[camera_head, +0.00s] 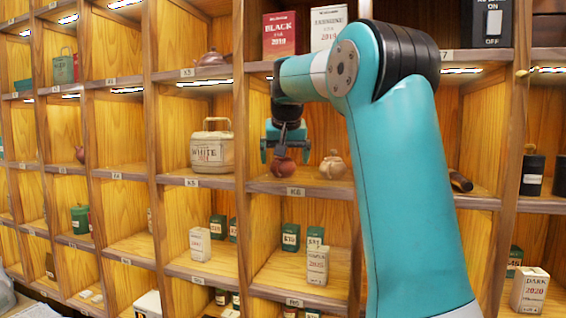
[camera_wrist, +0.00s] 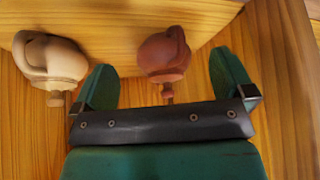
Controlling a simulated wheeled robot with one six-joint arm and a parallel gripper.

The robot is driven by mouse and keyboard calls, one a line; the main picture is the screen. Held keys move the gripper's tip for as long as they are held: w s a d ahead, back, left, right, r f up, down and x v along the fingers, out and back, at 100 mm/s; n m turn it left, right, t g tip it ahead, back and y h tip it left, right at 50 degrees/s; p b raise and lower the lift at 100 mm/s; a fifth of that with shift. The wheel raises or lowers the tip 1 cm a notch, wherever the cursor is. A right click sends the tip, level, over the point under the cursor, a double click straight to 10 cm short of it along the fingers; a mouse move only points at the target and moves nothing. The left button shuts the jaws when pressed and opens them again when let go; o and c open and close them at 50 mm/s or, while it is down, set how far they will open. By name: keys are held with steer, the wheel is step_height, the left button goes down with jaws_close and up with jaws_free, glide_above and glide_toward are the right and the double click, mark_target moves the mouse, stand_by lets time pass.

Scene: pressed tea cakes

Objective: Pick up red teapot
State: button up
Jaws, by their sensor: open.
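The red teapot (camera_head: 283,171) is a small reddish-brown pot on a wooden cubby shelf, below my gripper in the head view. My gripper (camera_head: 285,155) is teal and open, with a finger to each side of the pot's upper part. In the wrist view the red teapot (camera_wrist: 164,54) appears knob-down between the two spread green fingers of my gripper (camera_wrist: 163,66). Gaps show on both sides, so the fingers look apart from it. The arm hides part of the shelf to the right.
A beige teapot (camera_head: 333,166) stands close beside the red one; it also shows at left in the wrist view (camera_wrist: 50,62). The shelf's wooden edge (camera_head: 297,190) and dividers frame the cubby.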

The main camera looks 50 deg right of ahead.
mark_target(283, 159)
steer(key=shift+w+d+r+p, duration=0.2)
steer(key=shift+w+d+p, duration=0.65)
steer(key=shift+w+d, duration=0.15)
steer(key=x, duration=0.2)
steer(key=shift+w+d+f, duration=0.35)
steer(key=shift+w+f, duration=0.05)
steer(key=shift+f, duration=0.3)
steer(key=c, duration=0.9)
